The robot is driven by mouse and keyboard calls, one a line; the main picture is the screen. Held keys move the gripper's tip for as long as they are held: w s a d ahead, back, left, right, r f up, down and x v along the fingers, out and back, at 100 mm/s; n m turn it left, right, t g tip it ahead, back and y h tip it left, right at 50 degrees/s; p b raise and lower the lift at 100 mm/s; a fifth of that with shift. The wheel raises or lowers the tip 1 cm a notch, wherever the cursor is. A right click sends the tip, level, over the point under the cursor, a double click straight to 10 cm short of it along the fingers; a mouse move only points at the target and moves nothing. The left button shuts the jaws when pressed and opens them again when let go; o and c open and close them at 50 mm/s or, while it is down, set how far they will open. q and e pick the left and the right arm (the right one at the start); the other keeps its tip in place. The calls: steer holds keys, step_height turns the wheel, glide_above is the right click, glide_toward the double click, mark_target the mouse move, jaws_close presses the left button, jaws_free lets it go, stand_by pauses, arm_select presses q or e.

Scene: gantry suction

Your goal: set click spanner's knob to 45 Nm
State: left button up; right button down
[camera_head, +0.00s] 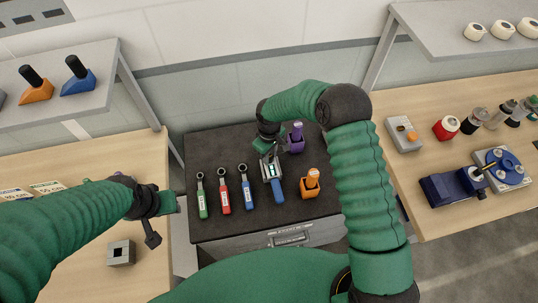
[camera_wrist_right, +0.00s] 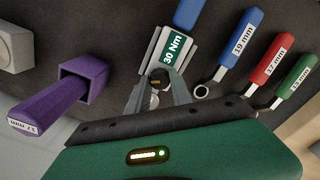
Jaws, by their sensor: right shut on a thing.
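The click spanner (camera_head: 271,168) lies on the dark mat with its blue handle toward me. In the right wrist view its grey body (camera_wrist_right: 170,52) has a green display that reads 30 Nm. My right gripper (camera_head: 268,146) is over the spanner's far end.
Green, red and blue ring spanners (camera_head: 223,191) lie left of the click spanner on the mat (camera_head: 215,150). A purple holder (camera_head: 296,138) and an orange holder (camera_head: 310,186) stand to its right. A grey block (camera_head: 121,253) sits on the left table.

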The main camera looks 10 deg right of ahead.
steer(key=n, duration=1.2)
steer(key=shift+n, duration=0.3)
stand_by(0.4)
steer(key=c, duration=1.1)
jaws_free()
steer(key=shift+r, duration=0.1)
step_height(320, 180, up, 17)
steer(key=shift+f+b, duration=0.2)
steer(key=shift+b, duration=0.95)
